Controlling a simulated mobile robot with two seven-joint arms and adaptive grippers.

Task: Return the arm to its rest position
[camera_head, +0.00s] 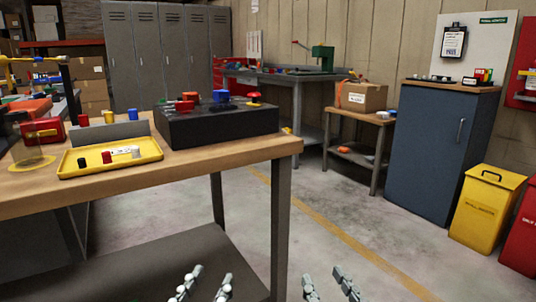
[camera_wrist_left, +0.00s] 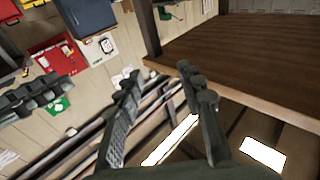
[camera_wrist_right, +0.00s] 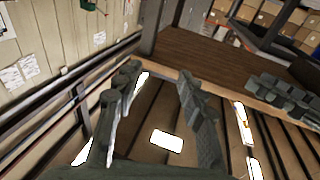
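My left gripper (camera_head: 205,284) is at the bottom of the head view, in front of the workbench's lower shelf. Its two fingers are apart with nothing between them, as the left wrist view (camera_wrist_left: 160,88) also shows. My right gripper (camera_head: 328,284) is beside it, to the right of the bench leg and over the floor. Its fingers are also apart and empty, as the right wrist view (camera_wrist_right: 156,80) shows. Both grippers are below the level of the bench top and touch nothing that I can see.
The wooden workbench (camera_head: 240,152) holds a yellow tray (camera_head: 66,171) with small pieces and a black box (camera_head: 215,126) with coloured parts. A blue cabinet (camera_head: 440,150) and a yellow bin (camera_head: 484,208) stand at the right. The floor (camera_head: 345,225) between is clear.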

